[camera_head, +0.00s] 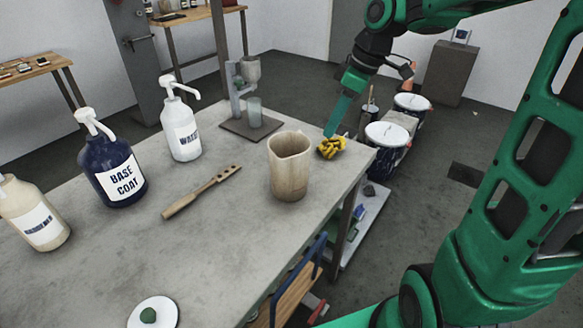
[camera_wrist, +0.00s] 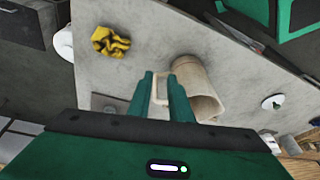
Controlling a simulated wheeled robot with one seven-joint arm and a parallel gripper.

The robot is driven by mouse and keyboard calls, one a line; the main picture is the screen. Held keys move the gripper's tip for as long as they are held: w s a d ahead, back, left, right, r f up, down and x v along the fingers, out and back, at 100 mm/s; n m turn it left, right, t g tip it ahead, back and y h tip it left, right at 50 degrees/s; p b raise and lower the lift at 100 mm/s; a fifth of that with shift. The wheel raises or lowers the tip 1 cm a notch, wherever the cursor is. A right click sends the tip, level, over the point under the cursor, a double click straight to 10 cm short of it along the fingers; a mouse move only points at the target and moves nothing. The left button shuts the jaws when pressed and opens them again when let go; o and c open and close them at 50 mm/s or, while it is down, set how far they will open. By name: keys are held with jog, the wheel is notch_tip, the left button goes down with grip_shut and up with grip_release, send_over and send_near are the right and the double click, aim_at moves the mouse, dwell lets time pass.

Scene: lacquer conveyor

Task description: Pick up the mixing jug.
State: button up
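The mixing jug (camera_head: 288,170) is a beige, stained jug standing upright on the grey table near its right edge. In the wrist view the jug (camera_wrist: 201,88) lies just right of my fingers, and its pale loop handle (camera_wrist: 161,88) shows between them. In the head view the handle is not clearly visible. My gripper (camera_head: 331,132) is to the right of the jug, above or beside a crumpled yellow cloth. In the wrist view my gripper (camera_wrist: 160,76) has its two green fingers apart and nothing held. I cannot tell how far the fingers are from the handle.
The yellow cloth (camera_head: 332,147) lies at the table's (camera_head: 225,240) right corner. A wooden paddle (camera_head: 201,192), pump bottles (camera_head: 118,171) and a stand with a cup (camera_head: 253,115) are left of and behind the jug.

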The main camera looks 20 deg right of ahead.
aim_at(299, 145)
jog(key=shift+w+a+f+n+y, duration=0.15)
jog(key=shift+w+a+f+n, duration=0.4)
jog(key=shift+w+a+f, duration=0.75)
jog(key=shift+w+a+f+n+y, duration=0.1)
jog(key=shift+w+a+f+n, duration=0.65)
jog(key=shift+f, duration=1.1)
jog(key=shift+w+a+f+n+y, duration=0.25)
jog(key=shift+w+a+f, duration=0.45)
jog(key=shift+a+f, duration=0.75)
jog(key=shift+d, duration=0.15)
grip_shut()
